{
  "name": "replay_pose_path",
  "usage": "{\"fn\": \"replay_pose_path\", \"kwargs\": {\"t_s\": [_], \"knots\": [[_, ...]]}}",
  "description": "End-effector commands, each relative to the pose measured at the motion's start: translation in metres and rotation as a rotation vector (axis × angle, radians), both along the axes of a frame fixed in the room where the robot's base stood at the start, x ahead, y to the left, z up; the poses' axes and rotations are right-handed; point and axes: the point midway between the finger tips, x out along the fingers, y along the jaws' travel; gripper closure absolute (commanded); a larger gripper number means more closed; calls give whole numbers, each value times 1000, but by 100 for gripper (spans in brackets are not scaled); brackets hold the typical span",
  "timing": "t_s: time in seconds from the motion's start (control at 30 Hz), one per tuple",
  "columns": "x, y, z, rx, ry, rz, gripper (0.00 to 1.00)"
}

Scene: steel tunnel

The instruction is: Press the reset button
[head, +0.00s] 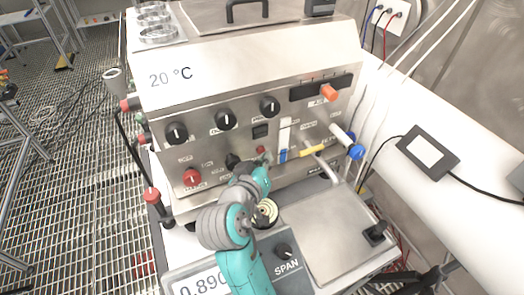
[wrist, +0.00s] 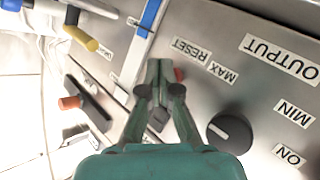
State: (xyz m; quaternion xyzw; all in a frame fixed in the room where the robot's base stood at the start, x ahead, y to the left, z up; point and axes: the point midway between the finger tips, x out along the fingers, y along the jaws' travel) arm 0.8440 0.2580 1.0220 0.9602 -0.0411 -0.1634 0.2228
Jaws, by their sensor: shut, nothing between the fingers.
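The instrument panel (head: 215,150) is a steel front with knobs and labels. In the wrist view, a small red button (wrist: 180,75) sits beside the RESET label (wrist: 190,50), partly hidden behind my fingertips. A small red spot (head: 261,149) shows at that place in the head view. My gripper (wrist: 160,66) is shut and empty, its fingertips close in front of the panel and just left of the red button in the wrist view. I cannot tell whether they touch anything. In the head view, my gripper (head: 262,168) is mostly hidden by my own wrist.
A black knob (wrist: 230,131) is right of my fingers, near the MIN label. A blue-marked white strip (wrist: 148,18) and a yellow handle (wrist: 80,38) are to the left. A red knob (head: 192,178) and a steel plate (head: 325,235) lie around my arm.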

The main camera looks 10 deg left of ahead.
Motion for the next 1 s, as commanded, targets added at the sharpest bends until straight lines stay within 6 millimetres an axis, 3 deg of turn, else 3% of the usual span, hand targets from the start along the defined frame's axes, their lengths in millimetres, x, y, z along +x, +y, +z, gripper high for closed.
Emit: {"fn": "replay_pose_path", "kwargs": {"t_s": [0.7,1.0], "knots": [[-46,-31,0,0,0,1,100],[-50,-34,0,-1,0,0,100]]}}
